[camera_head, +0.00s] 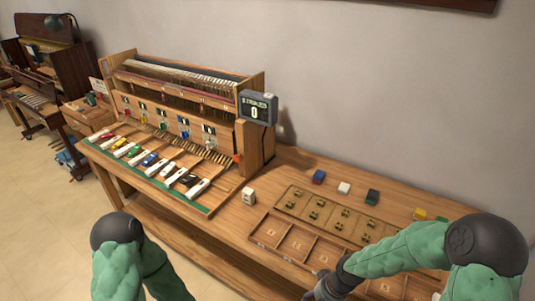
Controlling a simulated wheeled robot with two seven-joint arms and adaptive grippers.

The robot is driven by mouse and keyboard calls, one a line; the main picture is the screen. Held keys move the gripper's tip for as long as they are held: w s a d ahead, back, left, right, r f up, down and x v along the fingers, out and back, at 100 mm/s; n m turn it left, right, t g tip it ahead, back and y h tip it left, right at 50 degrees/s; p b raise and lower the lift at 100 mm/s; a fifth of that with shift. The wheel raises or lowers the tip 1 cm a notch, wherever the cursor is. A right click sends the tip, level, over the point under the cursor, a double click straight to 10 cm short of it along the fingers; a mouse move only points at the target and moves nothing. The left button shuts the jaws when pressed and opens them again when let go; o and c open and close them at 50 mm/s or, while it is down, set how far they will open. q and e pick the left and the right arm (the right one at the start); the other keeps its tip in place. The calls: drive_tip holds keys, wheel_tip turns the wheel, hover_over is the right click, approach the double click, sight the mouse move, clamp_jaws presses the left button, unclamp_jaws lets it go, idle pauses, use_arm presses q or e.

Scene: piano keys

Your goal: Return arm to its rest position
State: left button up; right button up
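My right arm, in green sleeving with a black elbow, reaches in from the right over the workbench (225,225). Its dark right gripper (318,291) is at the bottom edge, by the front of the lettered wooden tray (262,243). Its fingers are small and partly cut off, so I cannot tell whether they are open or shut. My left arm is bent at the lower left, in front of the bench. Its gripper is outside the picture. The piano-key mechanism (180,95) stands on the bench with a row of keys (152,160) carrying coloured pieces.
A small display (259,108) reads 0. A white block (249,196) stands left of the trays. Blue (319,176), white (344,188) and dark green (372,197) blocks lie behind the board with brass fittings (292,199). A yellow block (420,214) is farther right.

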drive_tip(key=s+a+f+n, duration=0.1)
drive_tip(key=s+a+f, duration=0.4)
drive_tip(key=s+f, duration=0.4)
wheel_tip(320, 180, down, 4)
drive_tip(key=shift+r+y, duration=0.1)
drive_tip(key=shift+y, duration=0.3)
drive_tip(key=shift+s+a, duration=0.1)
